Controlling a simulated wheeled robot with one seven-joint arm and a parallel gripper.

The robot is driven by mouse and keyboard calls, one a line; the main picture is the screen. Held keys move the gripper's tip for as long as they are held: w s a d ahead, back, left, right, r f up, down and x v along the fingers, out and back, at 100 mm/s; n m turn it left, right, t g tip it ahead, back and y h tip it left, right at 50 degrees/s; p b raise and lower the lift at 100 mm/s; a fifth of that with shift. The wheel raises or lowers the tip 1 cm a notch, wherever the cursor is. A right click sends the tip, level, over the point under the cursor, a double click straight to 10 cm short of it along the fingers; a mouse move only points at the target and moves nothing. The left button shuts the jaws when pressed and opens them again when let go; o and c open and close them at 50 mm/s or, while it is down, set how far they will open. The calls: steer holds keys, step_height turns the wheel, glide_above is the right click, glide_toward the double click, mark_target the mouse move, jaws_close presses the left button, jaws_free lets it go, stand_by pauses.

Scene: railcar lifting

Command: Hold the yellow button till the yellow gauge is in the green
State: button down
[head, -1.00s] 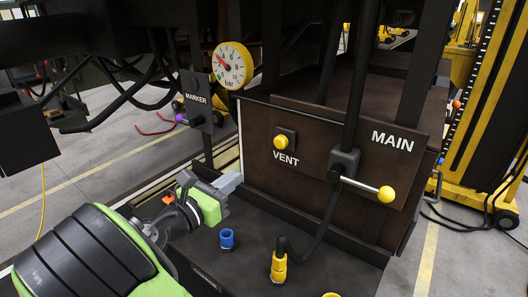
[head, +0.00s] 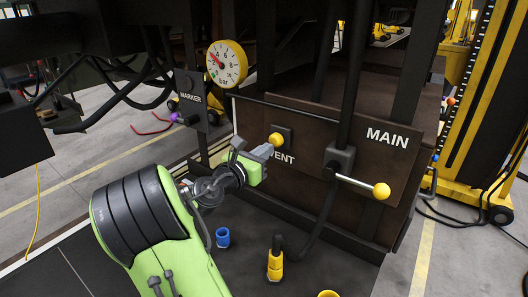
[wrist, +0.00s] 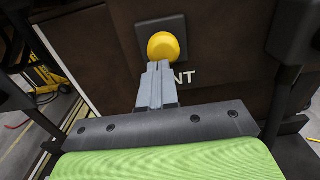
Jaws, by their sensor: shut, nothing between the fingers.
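The yellow button (head: 277,139) sits on a dark square plate on the brown panel, above the word VENT. It also shows in the wrist view (wrist: 163,46). My gripper (head: 268,150) is shut and empty, its fingertips just below and in front of the button. In the wrist view the grey fingertips (wrist: 157,66) overlap the button's lower edge; I cannot tell whether they touch it. The yellow-rimmed gauge (head: 226,63), marked bar, is at the upper left in the head view. Its red needle points to the upper left, at the low numbers.
A lever with a yellow knob (head: 381,191) stands out from the panel at the right, under MAIN. A MARKER plate (head: 191,97) with a purple knob is left of the button. A blue fitting (head: 223,237) and a yellow hose coupling (head: 275,265) stand below my gripper.

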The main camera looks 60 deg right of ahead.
steer(key=shift+s+d+r+p, duration=0.15)
steer(key=shift+d+r+p, duration=0.15)
steer(key=shift+d+p, duration=0.65)
steer(key=shift+a, duration=0.25)
steer(key=shift+s+r, duration=0.1)
steer(key=shift+r, duration=0.05)
stand_by(0.3)
